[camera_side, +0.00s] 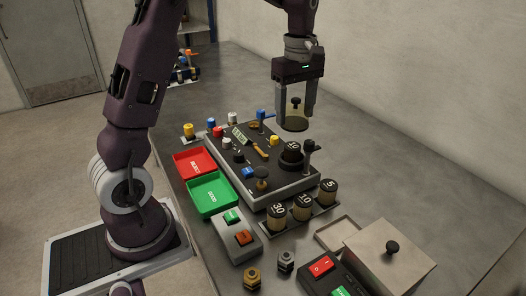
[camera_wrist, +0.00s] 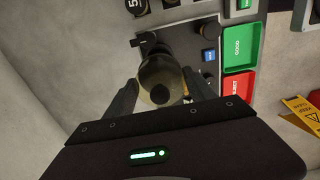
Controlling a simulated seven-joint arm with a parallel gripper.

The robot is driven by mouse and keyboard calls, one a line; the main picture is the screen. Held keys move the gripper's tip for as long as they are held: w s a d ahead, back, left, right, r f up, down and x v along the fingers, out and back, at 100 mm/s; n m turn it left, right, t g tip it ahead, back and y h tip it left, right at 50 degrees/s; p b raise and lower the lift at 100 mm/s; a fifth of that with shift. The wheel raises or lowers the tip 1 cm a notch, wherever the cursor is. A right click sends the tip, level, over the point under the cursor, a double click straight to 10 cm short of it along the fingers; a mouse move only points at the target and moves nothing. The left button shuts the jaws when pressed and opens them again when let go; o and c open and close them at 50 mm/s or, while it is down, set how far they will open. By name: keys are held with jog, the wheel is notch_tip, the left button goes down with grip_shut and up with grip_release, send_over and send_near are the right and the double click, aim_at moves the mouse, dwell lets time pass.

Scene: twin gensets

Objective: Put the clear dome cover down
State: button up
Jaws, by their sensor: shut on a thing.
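The clear dome cover (camera_side: 295,121) is a small, see-through, yellowish dome with a dark knob on top. My gripper (camera_side: 295,103) is shut on its knob and holds it upright in the air, above the far right part of the dark panel (camera_side: 222,153). In the wrist view the dome cover (camera_wrist: 160,75) sits between my two fingers (camera_wrist: 160,95) and hides part of the panel below it. In the side view a gap shows between the dome and the panel parts under it.
The panel carries several knobs, a lever and a black round part (camera_side: 291,152). A red tray (camera_side: 194,163) and green tray (camera_side: 211,194) lie left of it. Weights marked 30, 10 and 5 (camera_side: 303,206) stand in front. A metal box (camera_side: 390,262) is at front right. Bare table lies right of the panel.

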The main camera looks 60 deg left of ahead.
jog(key=s+a+f+m, duration=0.2)
jog(key=s+f+m, duration=0.15)
jog(key=s, duration=0.65)
jog(key=s+a+f+m, duration=0.15)
jog(key=s+m, duration=0.35)
jog(key=s, duration=0.6)
jog(key=shift+m, duration=0.25)
jog(key=f, duration=0.4)
jog(key=s+f, duration=0.1)
jog(key=f, duration=0.1)
jog(key=shift+s+d+f, duration=0.1)
jog(key=shift+d+f, duration=0.2)
jog(key=shift+f, duration=2.25)
jog(key=o, duration=1.1)
jog(key=shift+f, duration=0.1)
